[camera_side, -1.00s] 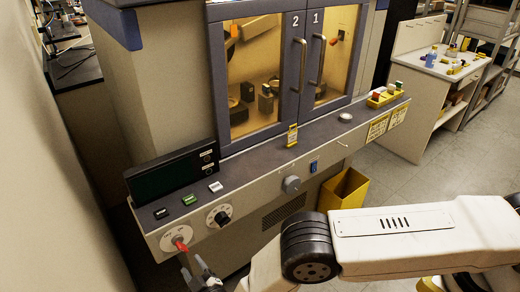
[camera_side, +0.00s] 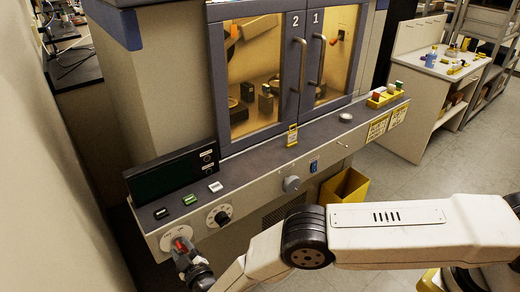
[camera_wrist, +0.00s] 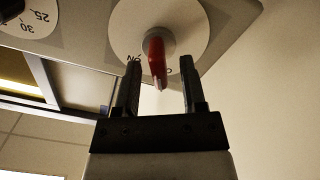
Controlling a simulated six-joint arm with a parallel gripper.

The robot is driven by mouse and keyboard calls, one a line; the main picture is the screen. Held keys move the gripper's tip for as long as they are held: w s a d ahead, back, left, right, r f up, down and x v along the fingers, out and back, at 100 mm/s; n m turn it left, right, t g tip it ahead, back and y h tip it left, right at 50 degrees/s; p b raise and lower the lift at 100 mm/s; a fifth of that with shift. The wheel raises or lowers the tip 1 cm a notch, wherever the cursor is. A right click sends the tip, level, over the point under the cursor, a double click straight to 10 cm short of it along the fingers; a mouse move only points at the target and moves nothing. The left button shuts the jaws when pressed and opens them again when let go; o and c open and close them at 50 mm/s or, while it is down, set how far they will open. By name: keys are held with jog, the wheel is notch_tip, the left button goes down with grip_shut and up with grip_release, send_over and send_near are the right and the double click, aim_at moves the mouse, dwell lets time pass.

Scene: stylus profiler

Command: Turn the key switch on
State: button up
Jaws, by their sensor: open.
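The key switch has a red handle (camera_side: 182,244) on a round white dial (camera_side: 171,239) at the left end of the machine's front panel. In the wrist view the red handle (camera_wrist: 155,58) points down the picture from the dial (camera_wrist: 190,24), with part of the printed lettering showing. My gripper (camera_side: 182,252) is at the switch; in the wrist view its fingers (camera_wrist: 159,68) are open, one on each side of the handle, with gaps on both sides. In the side view the fingers partly cover the handle.
A black knob on a white dial (camera_side: 219,216) sits right of the switch, and a grey knob (camera_side: 291,184) farther along. Small buttons (camera_side: 189,199) line the ledge above. A yellow bin (camera_side: 345,187) stands below the panel. The wall is close at left.

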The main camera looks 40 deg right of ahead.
jog(key=shift+w, duration=0.4)
jog(key=shift+c, duration=0.2)
grip_shut()
